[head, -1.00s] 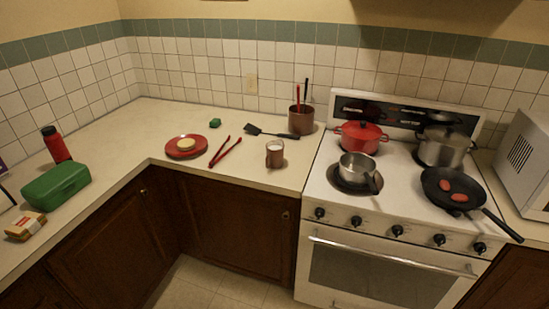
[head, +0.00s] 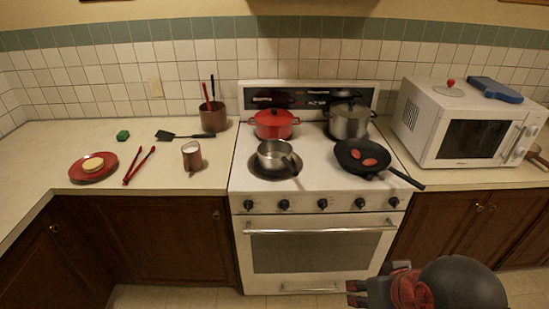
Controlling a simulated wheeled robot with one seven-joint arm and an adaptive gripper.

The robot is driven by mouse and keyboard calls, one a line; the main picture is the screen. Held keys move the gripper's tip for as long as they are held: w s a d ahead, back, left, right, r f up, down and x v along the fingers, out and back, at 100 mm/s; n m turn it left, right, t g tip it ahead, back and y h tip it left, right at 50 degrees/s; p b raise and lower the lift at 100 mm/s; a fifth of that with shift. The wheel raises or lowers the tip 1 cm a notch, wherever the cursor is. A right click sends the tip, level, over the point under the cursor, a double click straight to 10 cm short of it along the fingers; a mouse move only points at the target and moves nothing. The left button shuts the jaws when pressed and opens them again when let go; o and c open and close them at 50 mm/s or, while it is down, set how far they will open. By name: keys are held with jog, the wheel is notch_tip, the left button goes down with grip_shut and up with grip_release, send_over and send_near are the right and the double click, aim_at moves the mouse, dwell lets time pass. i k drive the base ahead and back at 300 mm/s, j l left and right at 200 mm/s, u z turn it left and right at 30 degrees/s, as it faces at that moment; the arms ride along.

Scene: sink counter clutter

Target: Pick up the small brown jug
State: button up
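A small brown jug-like cup (head: 192,159) with a pale top or contents stands upright on the left counter, near its front edge and left of the stove. My gripper (head: 356,292) shows at the bottom of the head view, low in front of the stove and far from the cup. It points left. Its fingers are small and dark here, and I cannot tell whether they are open or shut. I see nothing held between them.
A brown crock (head: 213,119) with utensils, a black spatula (head: 182,135), red tongs (head: 138,166) and a red plate (head: 88,174) surround the cup. The stove (head: 312,185) bears pots and a pan (head: 362,156). A microwave (head: 460,125) stands right.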

aim_at(189, 160)
jog(key=i+j, duration=0.2)
jog(key=j, duration=0.2)
jog(key=i+j+z, duration=0.15)
jog(key=j, duration=0.3)
jog(key=i+j, duration=0.2)
jog(key=j, duration=0.25)
jog(key=i+j+z, duration=0.15)
jog(key=j, duration=0.25)
jog(key=i+j, duration=0.15)
jog(key=j, duration=0.3)
jog(key=i+j+z, duration=0.15)
jog(key=j, duration=0.35)
jog(key=i+j, duration=0.1)
jog(key=j, duration=0.35)
jog(key=i+j+z, duration=0.15)
jog(key=j, duration=0.35)
